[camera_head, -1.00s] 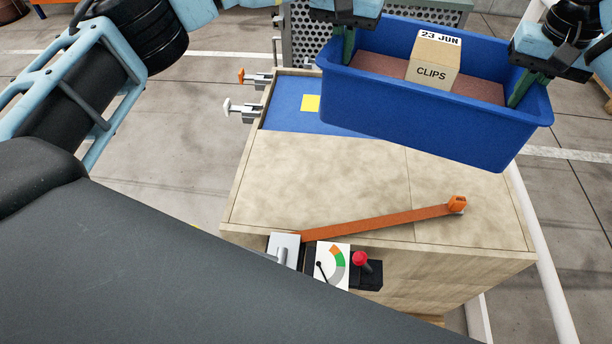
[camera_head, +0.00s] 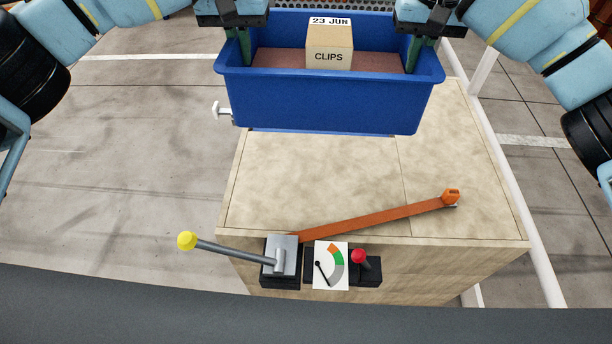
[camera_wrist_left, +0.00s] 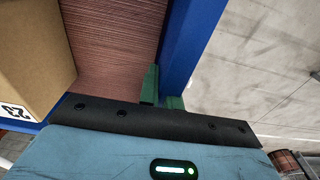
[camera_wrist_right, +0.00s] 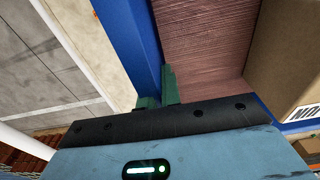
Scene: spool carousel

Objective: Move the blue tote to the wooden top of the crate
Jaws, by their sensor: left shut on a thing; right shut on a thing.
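The blue tote (camera_head: 325,102) is held level by both grippers over the far part of the crate's wooden top (camera_head: 320,180). A cardboard box marked CLIPS (camera_head: 329,48) stands inside it on a reddish-brown ribbed layer. My left gripper (camera_head: 245,48) is shut on the tote's left wall, which also shows in the left wrist view (camera_wrist_left: 190,45). My right gripper (camera_head: 412,52) is shut on the right wall, seen in the right wrist view (camera_wrist_right: 135,45). The tote hides the crate's far end. I cannot tell whether its underside touches the wood.
An orange strap (camera_head: 380,217) lies across the near part of the wooden top. On the crate's near side are a yellow-knobbed lever (camera_head: 235,250), a gauge (camera_head: 331,265) and a red knob (camera_head: 359,257). A white clamp (camera_head: 222,112) sits left of the tote. A white rail (camera_head: 515,190) runs along the right.

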